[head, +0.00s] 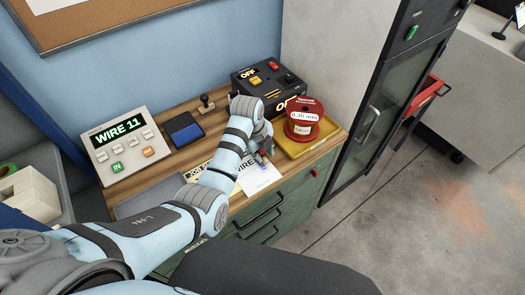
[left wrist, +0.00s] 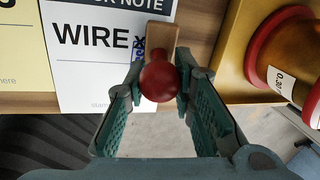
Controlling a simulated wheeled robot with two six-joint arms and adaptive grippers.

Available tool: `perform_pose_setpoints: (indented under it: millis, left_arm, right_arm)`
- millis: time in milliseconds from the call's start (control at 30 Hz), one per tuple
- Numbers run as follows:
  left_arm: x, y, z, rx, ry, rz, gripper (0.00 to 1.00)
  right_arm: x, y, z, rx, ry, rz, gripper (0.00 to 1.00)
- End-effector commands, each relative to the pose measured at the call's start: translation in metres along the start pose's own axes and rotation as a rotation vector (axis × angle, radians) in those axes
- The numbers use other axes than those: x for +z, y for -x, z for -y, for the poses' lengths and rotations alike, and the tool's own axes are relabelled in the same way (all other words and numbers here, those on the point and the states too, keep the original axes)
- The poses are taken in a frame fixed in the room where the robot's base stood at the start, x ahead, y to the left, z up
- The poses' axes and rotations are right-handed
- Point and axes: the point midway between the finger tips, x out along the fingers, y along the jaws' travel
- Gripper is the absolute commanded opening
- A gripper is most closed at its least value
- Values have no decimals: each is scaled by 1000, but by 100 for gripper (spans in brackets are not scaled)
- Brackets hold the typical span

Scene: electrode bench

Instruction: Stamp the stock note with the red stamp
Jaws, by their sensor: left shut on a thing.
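The stock note (left wrist: 85,78) is a white card with a dark header, the word "WIRE" and a faint "stamp" line at its foot. In the head view the white card (head: 258,182) lies at the bench's front edge. My left gripper (head: 262,154) is over its upper part. In the left wrist view this gripper (left wrist: 161,82) is shut on the red stamp (left wrist: 160,80), with a round red knob and wooden block. The block overlaps the note's right side; I cannot tell whether it touches. A blue mark (left wrist: 138,47) shows beside the block. My right gripper is not in view.
A blue ink pad (head: 186,130) and a dark-handled stamp (head: 206,103) stand behind. A red spool (head: 304,122) sits in a yellow tray (head: 325,131) on the right. A "WIRE 11" panel (head: 122,143) and a black switch box (head: 268,80) stand at the back. A yellow card (left wrist: 22,60) lies left.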

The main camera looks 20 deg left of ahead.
Motion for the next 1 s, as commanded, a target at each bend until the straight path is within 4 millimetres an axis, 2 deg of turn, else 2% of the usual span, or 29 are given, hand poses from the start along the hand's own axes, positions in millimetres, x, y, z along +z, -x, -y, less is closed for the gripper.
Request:
perform_pose_setpoints:
  millis: [367, 900, 1000]
  left_arm:
    - [0, 2, 1, -1, 0, 1, 0]
    - [1, 62, 15, -2, 0, 1, 0]
    - [1, 68, 16, -1, 0, 0, 0]
  right_arm:
    - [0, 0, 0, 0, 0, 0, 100]
    - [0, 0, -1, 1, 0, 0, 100]
    - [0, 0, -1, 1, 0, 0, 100]
